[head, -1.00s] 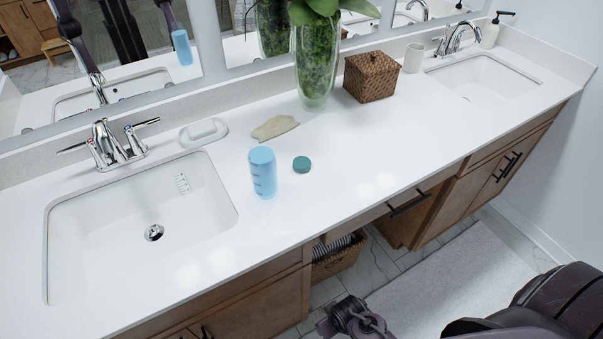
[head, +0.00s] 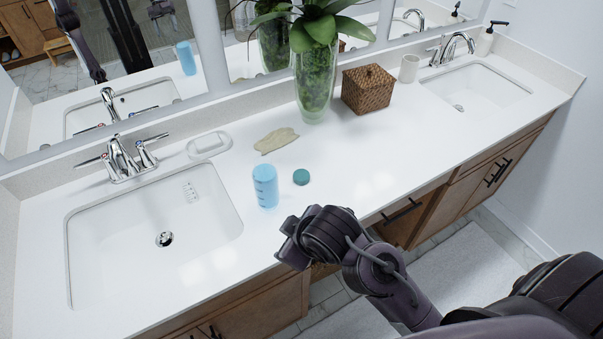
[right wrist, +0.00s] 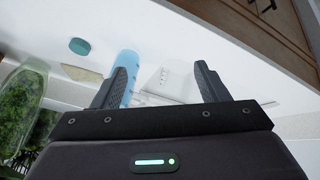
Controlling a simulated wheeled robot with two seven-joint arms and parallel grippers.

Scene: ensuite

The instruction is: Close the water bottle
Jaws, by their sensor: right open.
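The light blue water bottle (head: 265,188) stands upright on the white counter, right of the left sink. Its teal cap (head: 301,177) lies apart on the counter, just right of the bottle. My right gripper (head: 291,242) is at the counter's front edge, nearer than the bottle and cap. In the right wrist view my right gripper (right wrist: 163,84) is open, with nothing between its fingers held. There the bottle (right wrist: 129,58) shows partly behind the left finger, and the cap (right wrist: 79,46) lies further left. My left gripper is not in view.
A tall glass vase with a plant (head: 316,85) and a wicker box (head: 368,90) stand behind. A pale flat stone-like piece (head: 276,140) and a soap dish (head: 209,144) lie behind the bottle. The left sink (head: 150,240) is open. Counter right of the cap is clear.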

